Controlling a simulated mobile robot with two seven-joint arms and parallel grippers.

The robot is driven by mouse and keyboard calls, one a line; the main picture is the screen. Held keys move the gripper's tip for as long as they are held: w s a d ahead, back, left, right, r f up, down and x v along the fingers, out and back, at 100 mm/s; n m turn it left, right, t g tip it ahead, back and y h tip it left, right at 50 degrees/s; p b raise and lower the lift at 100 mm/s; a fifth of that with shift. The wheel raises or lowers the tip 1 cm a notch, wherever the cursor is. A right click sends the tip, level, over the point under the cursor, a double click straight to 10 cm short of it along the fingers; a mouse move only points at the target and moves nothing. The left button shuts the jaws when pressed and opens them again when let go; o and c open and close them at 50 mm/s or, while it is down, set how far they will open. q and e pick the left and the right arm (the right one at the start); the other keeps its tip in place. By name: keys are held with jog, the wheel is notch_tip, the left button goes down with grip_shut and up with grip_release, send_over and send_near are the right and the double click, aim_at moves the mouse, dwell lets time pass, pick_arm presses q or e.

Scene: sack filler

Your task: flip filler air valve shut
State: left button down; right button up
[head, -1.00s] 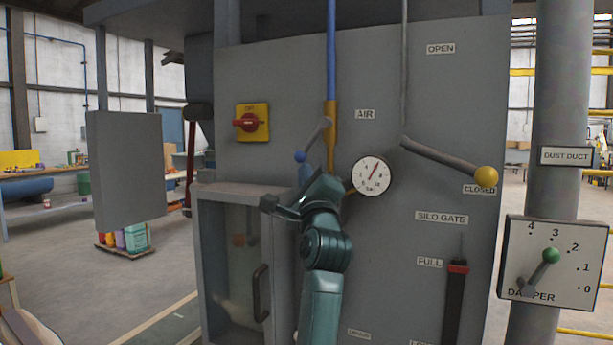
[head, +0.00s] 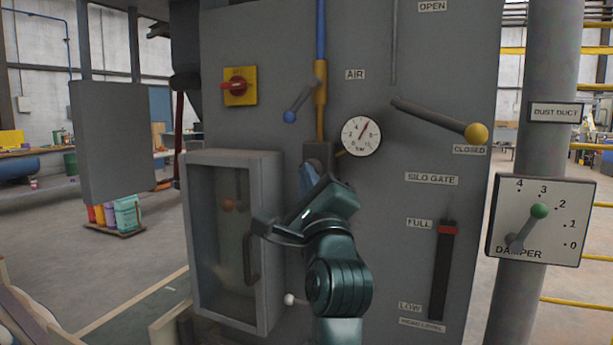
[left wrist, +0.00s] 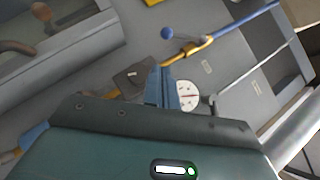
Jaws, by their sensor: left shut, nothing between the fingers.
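The air valve's lever (head: 300,104) has a blue ball knob and sits on the yellow pipe section (head: 320,98) beside the AIR label. It slants down and left from its pivot, at an angle to the upright pipe. My left gripper (head: 307,173) is below the knob, apart from it, with its blue fingers shut and empty in front of the panel. In the left wrist view the fingers (left wrist: 162,80) show together, and the blue knob (left wrist: 167,33) shows beyond them, clear of contact. My right gripper is not in view.
The pressure gauge (head: 361,136) is just right of the fingers. A glass-fronted cabinet (head: 274,215) stands out at the left. The silo gate lever (head: 436,118) with a yellow knob, a red switch (head: 239,87) and the damper plate (head: 552,239) are farther off.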

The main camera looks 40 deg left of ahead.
pick_arm(q)
jog(key=w+d+r+n+g+b, duration=0.3)
jog(key=d+r+n+b, duration=0.1)
jog(key=b, duration=0.3)
jog(key=shift+w+d+r+n+h, duration=0.2)
jog(key=shift+d+n+h, duration=0.1)
jog(key=shift+d+n, duration=0.1)
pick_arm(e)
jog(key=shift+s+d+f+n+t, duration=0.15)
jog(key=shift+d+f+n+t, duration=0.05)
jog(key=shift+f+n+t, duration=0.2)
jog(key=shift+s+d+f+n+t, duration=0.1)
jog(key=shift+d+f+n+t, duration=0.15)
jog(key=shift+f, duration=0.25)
pick_arm(q)
jog(key=shift+a, duration=0.1)
